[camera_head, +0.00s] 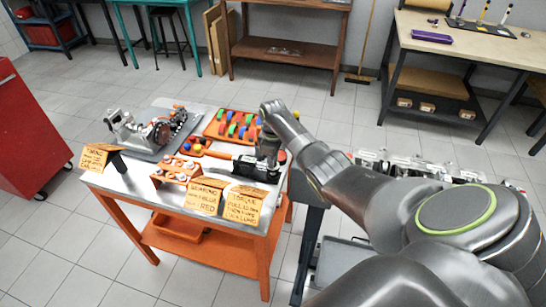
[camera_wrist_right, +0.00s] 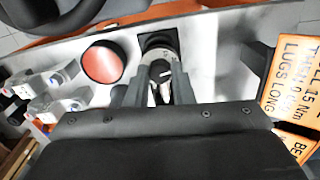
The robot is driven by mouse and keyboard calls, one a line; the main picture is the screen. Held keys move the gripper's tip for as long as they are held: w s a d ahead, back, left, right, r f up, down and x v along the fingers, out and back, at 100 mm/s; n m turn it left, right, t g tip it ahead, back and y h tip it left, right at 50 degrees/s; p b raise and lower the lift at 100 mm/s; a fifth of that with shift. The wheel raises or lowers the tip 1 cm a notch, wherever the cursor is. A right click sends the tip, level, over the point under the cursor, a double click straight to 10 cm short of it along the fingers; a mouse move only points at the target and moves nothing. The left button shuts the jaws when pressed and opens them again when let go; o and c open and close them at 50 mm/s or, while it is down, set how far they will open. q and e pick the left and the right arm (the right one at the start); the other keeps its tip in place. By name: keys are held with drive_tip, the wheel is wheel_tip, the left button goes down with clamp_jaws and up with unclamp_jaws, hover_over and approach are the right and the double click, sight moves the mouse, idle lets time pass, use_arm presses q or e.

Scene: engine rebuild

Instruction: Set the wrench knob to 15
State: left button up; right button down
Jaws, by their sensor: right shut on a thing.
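My right gripper (camera_head: 268,150) reaches down at the right end of the steel-topped cart, and its jaws are hard to make out there. In the right wrist view my right gripper (camera_wrist_right: 168,88) has its two fingers closed around a small dark knob (camera_wrist_right: 161,71). A pale pointer mark shows on the knob, and a grey ring with markings (camera_wrist_right: 158,54) is partly visible behind it. I cannot read the setting. In the head view a black tool or device (camera_head: 257,168) lies just below the gripper. My left gripper is not in view.
A red round button (camera_wrist_right: 103,64) stands left of the knob. Orange instruction signs (camera_head: 243,205) stand at the cart's front edge; one (camera_wrist_right: 290,85) is close on the right, mentioning 15 Nm. An orange tray (camera_head: 207,133) of coloured parts and an engine assembly (camera_head: 140,130) are further left.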

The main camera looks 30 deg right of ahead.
drive_tip(key=n, duration=0.4)
drive_tip(key=shift+n, duration=0.3)
drive_tip(key=shift+n+p, duration=0.35)
drive_tip(key=shift+n, duration=2.25)
drive_tip(key=c, duration=1.2)
unclamp_jaws()
drive_tip(key=shift+c, duration=0.2)
